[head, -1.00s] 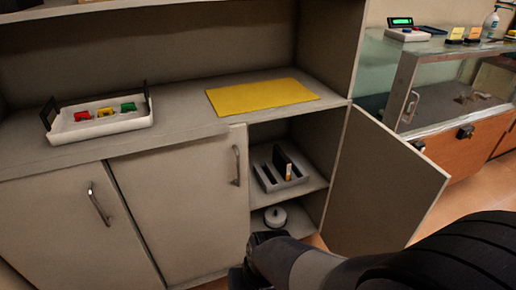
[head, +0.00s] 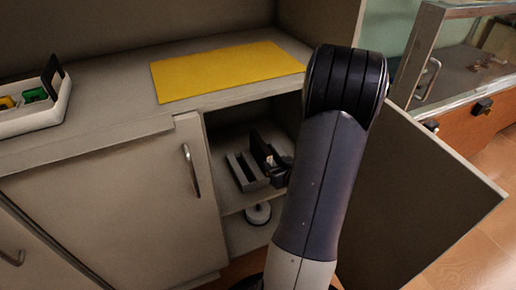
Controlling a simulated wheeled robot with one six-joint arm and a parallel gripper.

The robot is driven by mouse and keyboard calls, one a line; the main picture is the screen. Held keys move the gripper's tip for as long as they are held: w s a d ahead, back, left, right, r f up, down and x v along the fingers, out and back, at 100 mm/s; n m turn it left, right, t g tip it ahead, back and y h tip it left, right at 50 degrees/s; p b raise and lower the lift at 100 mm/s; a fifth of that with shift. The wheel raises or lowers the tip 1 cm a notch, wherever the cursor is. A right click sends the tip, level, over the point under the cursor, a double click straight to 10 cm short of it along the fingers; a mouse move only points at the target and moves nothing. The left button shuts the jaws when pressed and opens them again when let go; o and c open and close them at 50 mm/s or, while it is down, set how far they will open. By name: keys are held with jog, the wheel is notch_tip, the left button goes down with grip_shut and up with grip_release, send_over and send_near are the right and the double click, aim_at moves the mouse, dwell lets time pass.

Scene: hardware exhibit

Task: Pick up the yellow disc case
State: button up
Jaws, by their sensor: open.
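The grey slotted rack (head: 241,174) stands on the upper shelf inside the open cabinet, with a dark upright piece in it. I cannot make out the yellow disc case clearly now; the right part of the rack, where a small yellow-and-white upright item showed earlier, is covered by my gripper and arm. My gripper (head: 277,170) is inside the cabinet at the right side of the rack. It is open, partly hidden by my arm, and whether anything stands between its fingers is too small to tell.
A yellow mat (head: 228,71) lies on the countertop above. A white tray (head: 40,113) with small coloured items is at the left. A round white object (head: 258,213) sits on the lower shelf. The open cabinet door (head: 415,190) stands to the right of my arm.

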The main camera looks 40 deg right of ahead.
aim_at(264, 151)
jog(key=shift+w+d+f, duration=0.2)
jog(key=shift+w, duration=0.1)
jog(key=b+x, duration=0.1)
jog(key=x, duration=0.2)
jog(key=b+x, duration=0.1)
jog(key=x, duration=0.3)
jog(key=b+x, duration=0.1)
jog(key=x, duration=0.2)
jog(key=shift+w+r, duration=0.2)
jog(key=shift+w, duration=0.1)
grip_shut()
